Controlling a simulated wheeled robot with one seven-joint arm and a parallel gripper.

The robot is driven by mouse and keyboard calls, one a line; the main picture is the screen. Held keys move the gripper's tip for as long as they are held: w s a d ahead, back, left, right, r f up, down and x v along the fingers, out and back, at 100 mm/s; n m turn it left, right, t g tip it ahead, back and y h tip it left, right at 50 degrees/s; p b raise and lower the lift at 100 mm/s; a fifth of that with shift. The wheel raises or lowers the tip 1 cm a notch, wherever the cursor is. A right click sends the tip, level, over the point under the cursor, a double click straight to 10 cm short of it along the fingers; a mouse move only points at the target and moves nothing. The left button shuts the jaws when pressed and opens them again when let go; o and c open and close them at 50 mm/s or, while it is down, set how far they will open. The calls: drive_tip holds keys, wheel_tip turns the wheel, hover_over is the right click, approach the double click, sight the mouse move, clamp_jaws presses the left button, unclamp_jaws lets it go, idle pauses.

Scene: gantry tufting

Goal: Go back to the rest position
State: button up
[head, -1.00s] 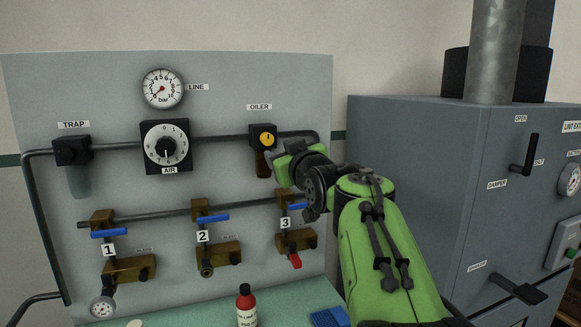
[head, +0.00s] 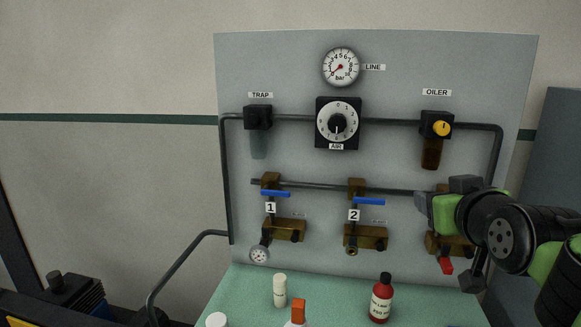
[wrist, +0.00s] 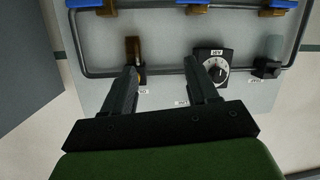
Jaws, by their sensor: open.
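My gripper (wrist: 162,85) is open and empty in the wrist view, its two dark fingers spread in front of the grey air panel. The wrist view shows the panel upside down, with the oiler (wrist: 135,52) by one finger and the AIR dial (wrist: 213,67) by the other. In the head view my green and black arm (head: 505,235) is at the right, covering the third valve's upper part. The gripper's fingers are hard to make out there. No contact with the panel can be told.
The panel carries the line gauge (head: 341,67), AIR dial (head: 337,124), trap (head: 258,118) and oiler (head: 437,125). Valves 1 (head: 275,194) and 2 (head: 369,201) have blue handles. A red bottle (head: 381,299) and a white bottle (head: 280,290) stand on the green bench (head: 240,292).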

drive_tip(key=s+a+f+g+y+p, duration=0.1)
drive_tip(key=s+a+f+g, duration=0.3)
drive_tip(key=s+f, duration=0.6)
drive_tip(key=s+a+f+g+y, duration=0.1)
drive_tip(key=s+a+f+g, duration=0.4)
drive_tip(key=s+a+f, duration=0.3)
drive_tip(key=s+f, duration=0.2)
drive_tip(key=s, duration=0.2)
drive_tip(key=shift+s+a+f+y+p, duration=0.25)
drive_tip(key=shift+s+f+y+p, duration=0.05)
drive_tip(key=shift+s+p, duration=0.1)
